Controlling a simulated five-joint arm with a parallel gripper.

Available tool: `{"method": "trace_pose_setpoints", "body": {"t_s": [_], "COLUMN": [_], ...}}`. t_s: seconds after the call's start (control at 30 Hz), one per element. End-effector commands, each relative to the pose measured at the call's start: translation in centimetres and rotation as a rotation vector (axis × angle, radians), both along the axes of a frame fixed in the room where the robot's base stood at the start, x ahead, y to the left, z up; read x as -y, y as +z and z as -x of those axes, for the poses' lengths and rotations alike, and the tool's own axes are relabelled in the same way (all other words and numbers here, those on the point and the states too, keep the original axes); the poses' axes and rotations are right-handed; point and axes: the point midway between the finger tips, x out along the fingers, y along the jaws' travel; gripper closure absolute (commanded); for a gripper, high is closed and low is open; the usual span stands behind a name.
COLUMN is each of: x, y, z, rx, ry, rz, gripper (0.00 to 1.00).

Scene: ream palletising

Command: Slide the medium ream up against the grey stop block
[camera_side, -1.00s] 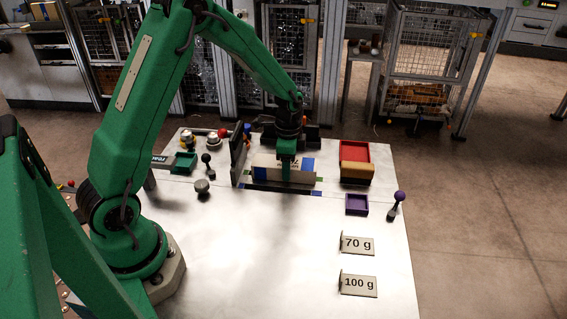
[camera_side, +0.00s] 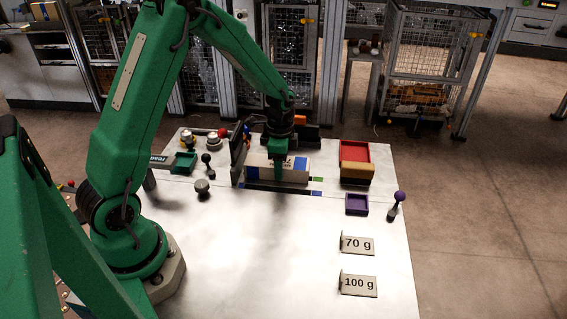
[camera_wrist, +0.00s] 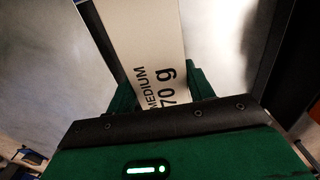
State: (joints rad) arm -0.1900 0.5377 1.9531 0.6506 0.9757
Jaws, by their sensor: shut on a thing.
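The medium ream (camera_side: 262,172) is a white pack with blue bands, lying on the table at the back middle. In the wrist view its face (camera_wrist: 150,35) reads "MEDIUM 70 g". My gripper (camera_side: 279,175) is over the ream and shut on it; its green fingers (camera_wrist: 160,90) sit on either side of the pack in the wrist view. A dark grey upright stop block (camera_side: 238,158) stands at the ream's left end. I cannot tell whether the ream touches it or a narrow gap is left.
A dark blue-marked strip (camera_side: 282,191) runs along the table in front of the ream. Red (camera_side: 355,152) and purple (camera_side: 357,204) trays stand to the right, with a purple knob (camera_side: 399,196). The front middle is clear.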

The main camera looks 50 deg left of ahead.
Motion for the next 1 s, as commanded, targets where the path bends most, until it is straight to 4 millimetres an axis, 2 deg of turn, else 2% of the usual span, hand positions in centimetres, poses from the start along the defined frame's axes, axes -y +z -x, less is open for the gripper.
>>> {"method": "trace_pose_setpoints", "body": {"t_s": [0.73,0.77,0.87,1.0], "x": [-1.1,-1.1,-1.1,-1.1], "y": [0.1,0.1,0.1,0.0], "z": [1.0,1.0,1.1,1.1], "rx": [0.002,0.002,0.001,0.001], "ry": [0.001,0.000,0.000,0.000], "rz": [-0.001,-0.001,0.000,-0.001], "gripper": [0.87,0.44,0.24,0.22]}}
